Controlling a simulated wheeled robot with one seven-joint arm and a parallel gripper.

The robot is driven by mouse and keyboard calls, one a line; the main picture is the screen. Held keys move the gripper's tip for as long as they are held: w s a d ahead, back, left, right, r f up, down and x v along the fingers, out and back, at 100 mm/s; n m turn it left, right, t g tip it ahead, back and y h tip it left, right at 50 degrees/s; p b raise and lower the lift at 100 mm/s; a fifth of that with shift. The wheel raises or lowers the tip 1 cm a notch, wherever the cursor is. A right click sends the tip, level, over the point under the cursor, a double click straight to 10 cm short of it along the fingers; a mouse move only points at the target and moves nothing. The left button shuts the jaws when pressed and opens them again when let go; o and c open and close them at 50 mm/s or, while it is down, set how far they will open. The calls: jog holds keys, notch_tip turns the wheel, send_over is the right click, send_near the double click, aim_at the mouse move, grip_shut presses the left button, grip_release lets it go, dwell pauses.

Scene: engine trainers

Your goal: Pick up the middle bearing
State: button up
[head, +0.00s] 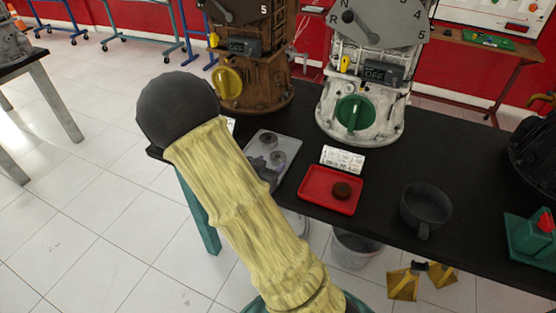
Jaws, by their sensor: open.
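A grey tray (291,147) lies on the black table near its left end. It holds a few small round grey parts that look like bearings; one shows near the tray's middle (277,158) and another behind it (268,139). My yellow-sleeved arm covers the tray's left and front part, so I cannot tell how many bearings lie there. A rust-brown ring-like part (342,190), perhaps a bearing, sits in a red tray (318,197) to the right.
A white engine trainer (362,115) and a brown one (250,90) stand behind the trays. A white label card (343,159) is behind the red tray. A dark mug (426,208) stands to the right, then a green block (530,237) with a red top.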

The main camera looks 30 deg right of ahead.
aim_at(278, 155)
dwell(0.3)
jog(key=x, duration=0.5)
jog(key=shift+w+b, duration=0.15)
jog(key=shift+b, duration=0.2)
jog(key=shift+c, duration=0.4)
jog(key=c, duration=0.7)
jog(key=shift+o, duration=0.2)
jog(key=shift+r, duration=0.1)
notch_tip(278, 155, up, 10)
jog(key=p, duration=0.2)
jog(key=shift+p, duration=0.35)
